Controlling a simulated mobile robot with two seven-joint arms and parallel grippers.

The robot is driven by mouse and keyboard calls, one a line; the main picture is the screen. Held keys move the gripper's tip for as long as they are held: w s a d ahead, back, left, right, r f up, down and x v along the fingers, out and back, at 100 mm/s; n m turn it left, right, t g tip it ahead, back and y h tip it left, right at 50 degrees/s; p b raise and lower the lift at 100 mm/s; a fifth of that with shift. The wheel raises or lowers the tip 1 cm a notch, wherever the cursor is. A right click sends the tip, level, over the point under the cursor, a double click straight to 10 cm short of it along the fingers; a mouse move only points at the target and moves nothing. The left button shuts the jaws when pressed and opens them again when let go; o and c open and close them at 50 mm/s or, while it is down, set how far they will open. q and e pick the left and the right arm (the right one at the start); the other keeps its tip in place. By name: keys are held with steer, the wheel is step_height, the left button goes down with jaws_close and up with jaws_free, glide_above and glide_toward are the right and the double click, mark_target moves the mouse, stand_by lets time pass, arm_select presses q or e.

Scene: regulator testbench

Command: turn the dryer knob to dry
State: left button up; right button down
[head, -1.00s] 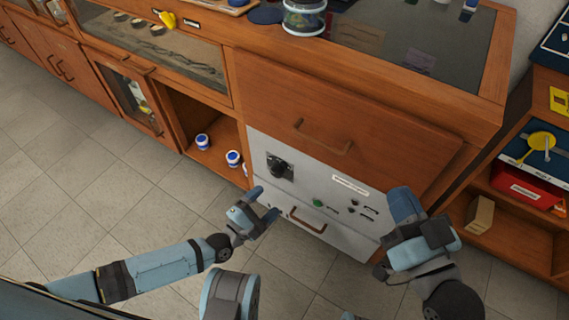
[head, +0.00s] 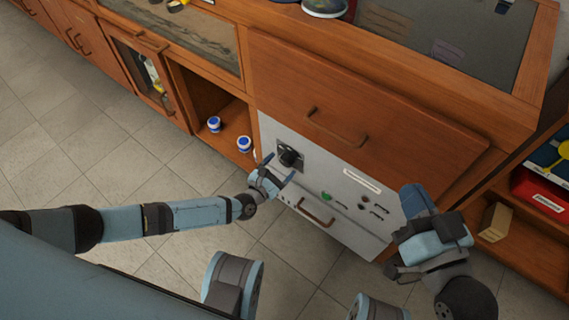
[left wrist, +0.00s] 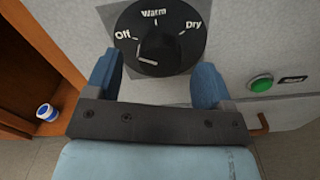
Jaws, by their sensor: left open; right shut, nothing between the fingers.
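The dryer knob (head: 290,156) is a black round dial on the white front panel (head: 328,172). In the left wrist view the knob (left wrist: 160,38) carries the words Off, Warm and Dry, and a short white mark shows at its lower left, below Off. My left gripper (head: 281,167) is open in front of the knob. In the left wrist view its two blue fingers (left wrist: 156,76) stand left and right of the dial's lower part; I cannot tell whether they touch it. My right gripper (head: 414,200) is shut and empty, in front of the panel's right side.
Left of the panel an open shelf holds blue-and-white jars (head: 244,144). A wooden drawer handle (head: 337,127) sticks out above. The tiled floor (head: 150,180) is clear.

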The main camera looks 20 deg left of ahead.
arm_select(q)
steer(key=shift+x, duration=1.25)
arm_select(e)
steer(key=shift+f+g, duration=0.3)
steer(key=shift+f, duration=0.2)
arm_select(q)
steer(key=c, duration=0.9)
steer(key=shift+c, duration=0.2)
